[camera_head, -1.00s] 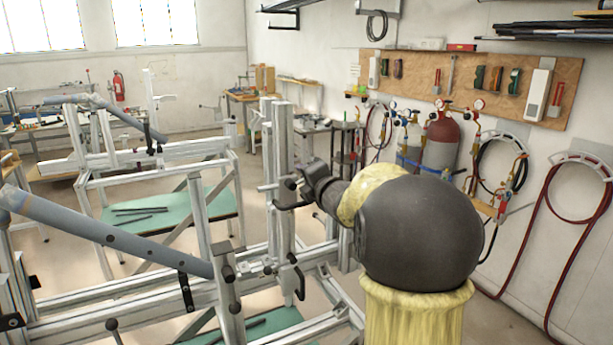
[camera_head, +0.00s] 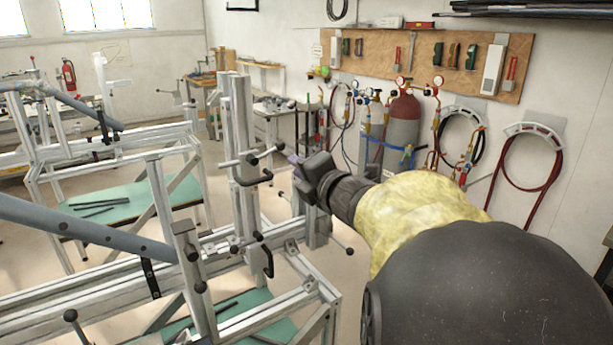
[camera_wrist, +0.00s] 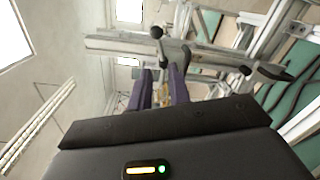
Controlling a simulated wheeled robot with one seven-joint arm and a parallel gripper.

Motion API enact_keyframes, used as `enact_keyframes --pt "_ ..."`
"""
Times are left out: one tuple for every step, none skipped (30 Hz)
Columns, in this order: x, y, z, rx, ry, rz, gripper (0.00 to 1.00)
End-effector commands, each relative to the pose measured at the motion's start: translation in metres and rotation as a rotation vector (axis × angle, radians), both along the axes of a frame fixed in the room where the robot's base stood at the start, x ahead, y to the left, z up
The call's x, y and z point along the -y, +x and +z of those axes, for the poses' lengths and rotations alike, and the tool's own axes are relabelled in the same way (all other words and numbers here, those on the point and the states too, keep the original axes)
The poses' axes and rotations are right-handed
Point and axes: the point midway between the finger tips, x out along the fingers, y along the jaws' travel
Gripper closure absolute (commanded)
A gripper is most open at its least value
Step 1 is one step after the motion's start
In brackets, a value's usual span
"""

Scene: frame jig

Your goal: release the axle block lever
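A block with black levers sits on the tall upright aluminium post (camera_head: 238,125) of the near frame. Its upper lever (camera_head: 265,153) points right, toward my gripper. In the wrist view a ball-ended lever (camera_wrist: 157,33) and a black handle (camera_wrist: 272,73) show beyond the fingertips. Another black lever (camera_head: 268,262) hangs lower on the frame; no label shows which is the axle block lever. My gripper (camera_head: 292,160) is just right of the upper lever and appears apart from it. In the wrist view the purple fingers (camera_wrist: 162,72) are open, with nothing clearly held between them.
A grey tube (camera_head: 80,235) slopes across the near frame at left. Frame rails (camera_head: 90,283) and a lower crossbar with a knob (camera_head: 70,316) fill the front. Gas cylinders (camera_head: 402,125) and hoses stand along the right wall, behind my arm.

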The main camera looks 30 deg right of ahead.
Motion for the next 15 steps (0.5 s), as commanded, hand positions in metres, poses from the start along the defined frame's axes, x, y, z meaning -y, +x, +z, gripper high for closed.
enact_keyframes --pt "0.000 -0.009 0.000 0.002 -0.001 -0.001 0.81" --pt "0.001 -0.013 0.001 0.002 0.000 -0.001 0.81" --pt "0.001 -0.017 0.001 0.000 -0.001 0.000 0.81" --pt "0.000 -0.019 0.001 0.001 -0.001 0.000 0.81" --pt "0.000 -0.021 0.001 0.001 -0.001 0.000 0.81" --pt "0.000 -0.023 0.001 0.001 0.000 0.001 0.81" --pt "0.000 -0.024 0.001 -0.001 0.000 0.002 0.81" --pt "0.000 -0.025 0.001 -0.001 0.000 0.002 0.81" --pt "0.000 -0.025 0.001 -0.001 0.001 0.002 0.81" --pt "0.000 -0.025 0.001 -0.001 0.001 0.002 0.81" --pt "0.000 -0.025 0.001 -0.001 0.001 0.002 0.81" --pt "0.000 -0.025 0.001 -0.001 0.000 0.002 0.81" --pt "0.000 -0.025 0.001 -0.001 0.000 0.002 0.81" --pt "0.000 -0.025 0.001 -0.001 0.000 0.002 0.81" --pt "0.000 -0.025 0.001 -0.001 0.000 0.002 0.85"
